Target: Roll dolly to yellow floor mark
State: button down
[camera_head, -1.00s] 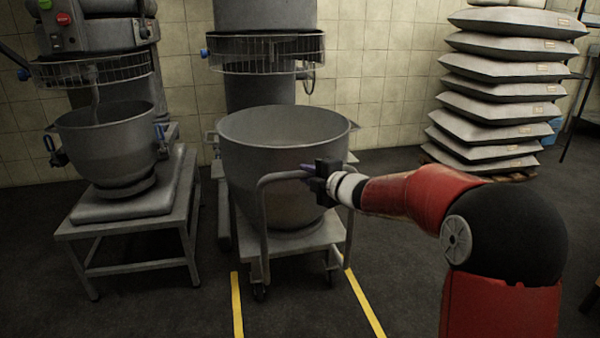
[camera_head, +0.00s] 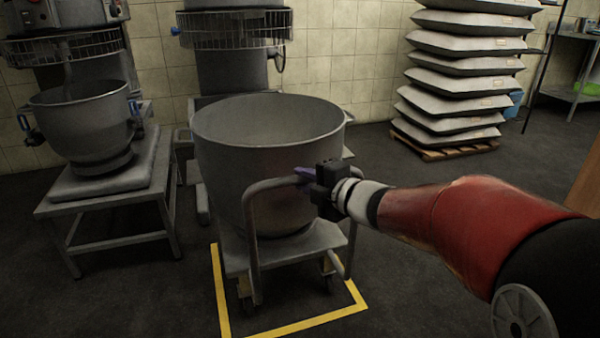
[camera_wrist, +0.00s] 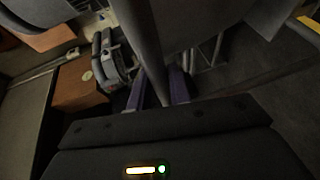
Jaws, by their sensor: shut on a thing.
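The dolly (camera_head: 238,262) is a grey wheeled frame with a push handle, carrying a large grey mixing bowl (camera_head: 270,150). The yellow floor mark (camera_head: 310,322) is a taped outline, visible along the left, front and right of the dolly. The dolly stands within these lines as seen from the head; its rear wheels and the mark's far side are hidden. My gripper (camera_head: 308,178) is shut on the dolly handle at its upper bar. In the wrist view, my purple fingers (camera_wrist: 158,88) close around the grey handle tube (camera_wrist: 140,40).
A mixer with a smaller bowl (camera_head: 85,125) on a metal stand (camera_head: 100,195) is at left. Another mixer (camera_head: 232,65) stands behind the dolly. Stacked sacks (camera_head: 460,75) sit on a pallet (camera_head: 440,150) at back right. The floor right of the mark is clear.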

jog(key=shift+s+d+f, duration=0.2)
jog(key=shift+s+f, duration=0.35)
jog(key=shift+s, duration=0.15)
jog(key=c, duration=1.3)
grip_release()
jog(key=shift+r, duration=0.15)
jog(key=p+v, duration=0.1)
jog(key=v, duration=0.6)
jog(key=shift+s+d+p, duration=0.25)
jog(key=shift+p, duration=0.05)
